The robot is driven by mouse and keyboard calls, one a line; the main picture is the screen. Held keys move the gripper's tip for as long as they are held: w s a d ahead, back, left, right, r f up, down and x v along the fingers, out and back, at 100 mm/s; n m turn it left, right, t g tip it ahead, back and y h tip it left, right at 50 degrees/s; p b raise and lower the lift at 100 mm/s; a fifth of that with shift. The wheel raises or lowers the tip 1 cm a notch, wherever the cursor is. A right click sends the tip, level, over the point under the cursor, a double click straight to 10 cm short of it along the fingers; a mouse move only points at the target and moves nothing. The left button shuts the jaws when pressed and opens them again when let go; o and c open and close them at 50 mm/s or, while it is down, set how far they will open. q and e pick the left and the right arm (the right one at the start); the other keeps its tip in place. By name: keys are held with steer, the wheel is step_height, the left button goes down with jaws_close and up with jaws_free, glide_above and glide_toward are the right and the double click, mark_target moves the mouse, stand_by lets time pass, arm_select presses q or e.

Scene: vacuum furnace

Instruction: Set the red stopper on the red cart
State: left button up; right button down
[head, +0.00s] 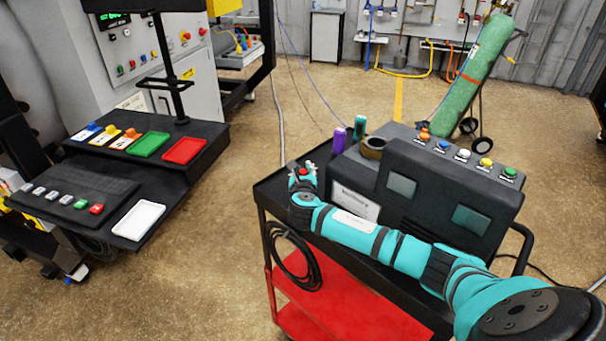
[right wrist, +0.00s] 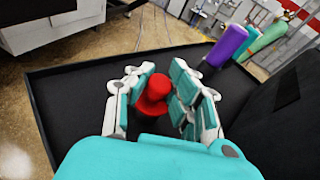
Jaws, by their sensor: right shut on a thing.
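The red stopper (right wrist: 152,96) is between the fingers of my right gripper (right wrist: 158,98) in the right wrist view. The gripper is shut on it. In the head view the stopper (head: 304,171) shows as a small red spot at my right gripper (head: 303,180), over the left end of the red cart. The cart has a black top tray (right wrist: 75,88) with a raised rim and a red lower shelf (head: 352,312). I cannot tell whether the stopper touches the tray; its underside is hidden. My left gripper is not in view.
A black machine (head: 450,185) with coloured buttons fills much of the cart top.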

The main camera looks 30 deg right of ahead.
steer(key=c, duration=1.2)
jaws_free()
steer(key=b+v, duration=0.1)
steer(key=v, duration=1.1)
steer(key=shift+b, duration=0.3)
